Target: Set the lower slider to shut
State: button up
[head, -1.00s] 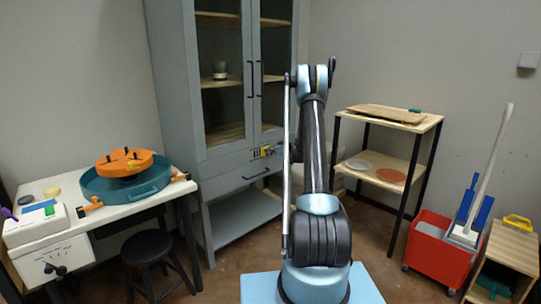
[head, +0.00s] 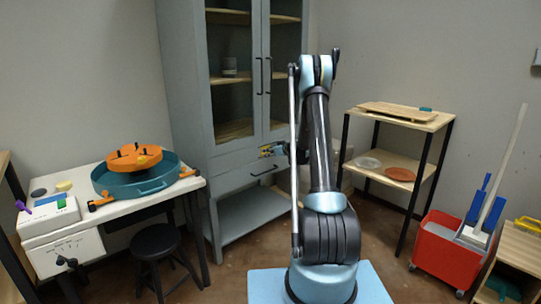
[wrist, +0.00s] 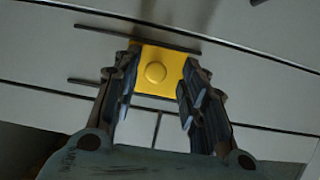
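A yellow square slider plate with a round knob (wrist: 155,72) sits on dark parallel rails on the grey cabinet front in the wrist view. In the head view this yellow piece (head: 265,151) shows small on the cabinet's lower front, between the doors and the drawer handle. My gripper (wrist: 162,62) is open, with one finger on each side of the yellow plate. I cannot tell whether the fingers touch it. In the head view my gripper (head: 279,150) is mostly behind my own arm. I see no second slider on the cabinet.
The grey cabinet (head: 185,110) has glass doors above and a drawer handle (head: 262,172) below. A white table (head: 120,215) with a teal basin and a stool (head: 157,243) stand left. A shelf rack (head: 425,122) and red bucket (head: 440,255) stand right.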

jog(key=shift+d, duration=0.1)
jog(key=v, duration=1.1)
jog(key=shift+s+d, duration=0.25)
jog(key=shift+s, duration=0.05)
jog(key=s+a+r+m+g+h, duration=0.15)
jog(key=s+r, duration=0.25)
jog(key=s, duration=0.6)
jog(key=s+a+r+g, duration=0.2)
jog(key=s+a+r, duration=0.1)
jog(key=s, duration=0.6)
jog(key=s+a+r+m+g+h, duration=0.15)
jog(key=s+r, duration=0.25)
jog(key=s, duration=0.6)
jog(key=s+d+f+m+g+h, duration=0.1)
jog(key=s+f, duration=0.1)
jog(key=s, duration=0.8)
jog(key=s+d+f+m+g+h, duration=0.1)
jog(key=s+d+f+h, duration=0.1)
jog(key=s, duration=0.8)
jog(key=s+d+f+m+g+h, duration=0.1)
jog(key=s+f, duration=0.3)
jog(key=s, duration=0.6)
jog(key=shift+s+d+m+g+h, duration=0.25)
jog(key=shift+d+m+h, duration=0.2)
jog(key=shift+d, duration=0.25)
